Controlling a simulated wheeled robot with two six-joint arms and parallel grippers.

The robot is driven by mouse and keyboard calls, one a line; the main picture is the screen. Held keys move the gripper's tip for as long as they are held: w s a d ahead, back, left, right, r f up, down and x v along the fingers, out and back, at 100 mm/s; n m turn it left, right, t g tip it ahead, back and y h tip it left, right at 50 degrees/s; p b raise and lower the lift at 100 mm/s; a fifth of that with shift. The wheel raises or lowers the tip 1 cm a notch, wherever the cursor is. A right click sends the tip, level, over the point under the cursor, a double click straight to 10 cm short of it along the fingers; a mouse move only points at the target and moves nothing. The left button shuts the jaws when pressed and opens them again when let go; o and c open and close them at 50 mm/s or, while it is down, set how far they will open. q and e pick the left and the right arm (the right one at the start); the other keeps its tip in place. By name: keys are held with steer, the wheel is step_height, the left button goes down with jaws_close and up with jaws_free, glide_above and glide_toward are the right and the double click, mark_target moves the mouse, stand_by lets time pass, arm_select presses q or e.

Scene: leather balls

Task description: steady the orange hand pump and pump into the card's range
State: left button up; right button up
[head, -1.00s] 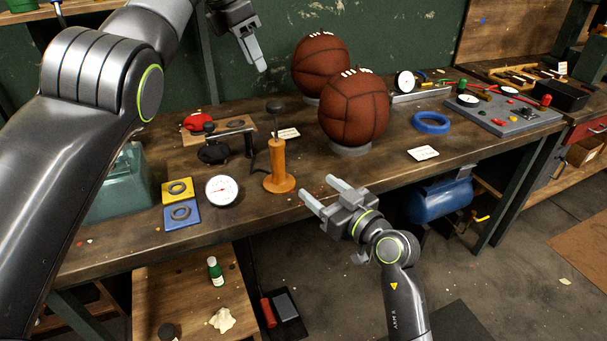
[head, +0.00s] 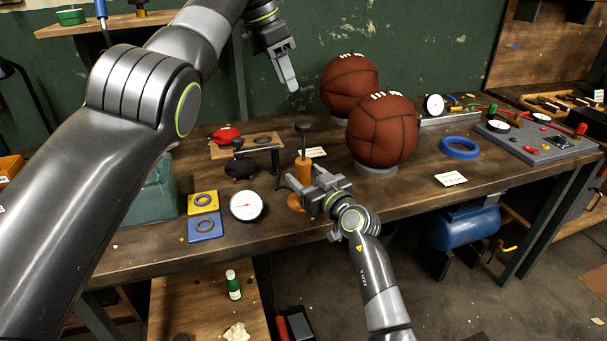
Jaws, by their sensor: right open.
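The orange hand pump (head: 303,167) stands upright on the bench with its black handle (head: 303,127) above it. My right gripper (head: 304,176) is open in front of the pump, one finger to each side of the orange body in the picture. It hides part of the lower body and base; I cannot tell whether it touches. My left gripper (head: 289,78) hangs high above the bench, apart from the pump; its fingers overlap in view. A white dial gauge (head: 246,205) lies left of the pump. Small white cards lie behind the pump (head: 313,152) and at right (head: 450,178).
Two brown leather balls, front (head: 381,132) and rear (head: 349,82), sit right of the pump. A blue ring (head: 460,148) and a grey board (head: 545,146) lie farther right. Yellow (head: 203,197) and blue (head: 206,231) plates with rings lie left of the gauge.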

steer(key=shift+w+a, duration=0.35)
steer(key=shift+w, duration=0.25)
jaws_close()
stand_by(1.1)
